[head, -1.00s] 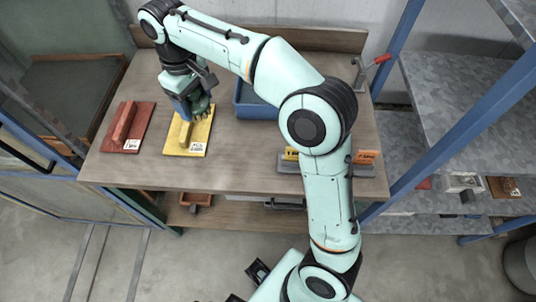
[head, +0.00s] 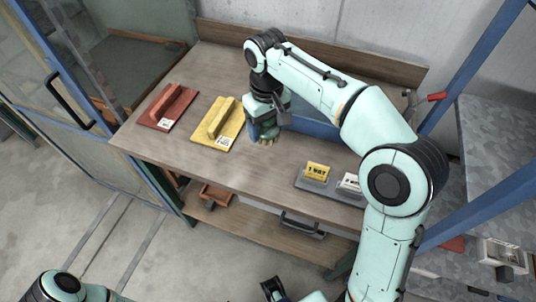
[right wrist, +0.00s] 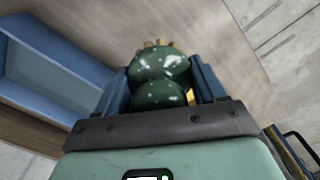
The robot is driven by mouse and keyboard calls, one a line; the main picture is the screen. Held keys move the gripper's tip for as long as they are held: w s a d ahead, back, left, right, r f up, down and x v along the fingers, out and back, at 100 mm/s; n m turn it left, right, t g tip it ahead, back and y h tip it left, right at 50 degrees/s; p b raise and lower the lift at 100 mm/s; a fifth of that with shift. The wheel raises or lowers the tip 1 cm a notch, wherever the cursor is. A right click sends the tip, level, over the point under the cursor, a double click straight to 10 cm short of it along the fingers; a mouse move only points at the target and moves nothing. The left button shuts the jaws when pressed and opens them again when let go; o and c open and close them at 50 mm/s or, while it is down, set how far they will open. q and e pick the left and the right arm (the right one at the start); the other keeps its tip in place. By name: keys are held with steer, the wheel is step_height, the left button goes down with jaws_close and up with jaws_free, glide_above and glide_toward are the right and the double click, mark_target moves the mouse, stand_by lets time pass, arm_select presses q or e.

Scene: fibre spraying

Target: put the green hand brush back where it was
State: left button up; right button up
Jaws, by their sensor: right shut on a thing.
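My right gripper (head: 264,124) is shut on the green hand brush (head: 268,134), over the workbench between the yellow float and the blue tray. In the right wrist view the brush shows as a dark green, speckled, rounded handle (right wrist: 162,75) between the blue fingers (right wrist: 160,98). Some yellowish bristle tips show beyond it. I cannot tell whether the brush touches the bench.
A red float (head: 167,106) and a yellow float (head: 219,122) lie on the workbench (head: 200,160) at left. A blue tray (head: 312,126) stands behind my right arm. The middle front is clear.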

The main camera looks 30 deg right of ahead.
step_height(320, 180, down, 11)
steer(key=shift+r+b, duration=0.1)
steer(key=shift+b, duration=0.85)
steer(key=o, duration=0.9)
steer(key=shift+o, duration=0.2)
step_height(320, 180, up, 12)
steer(key=p, duration=0.2)
steer(key=shift+p, duration=0.35)
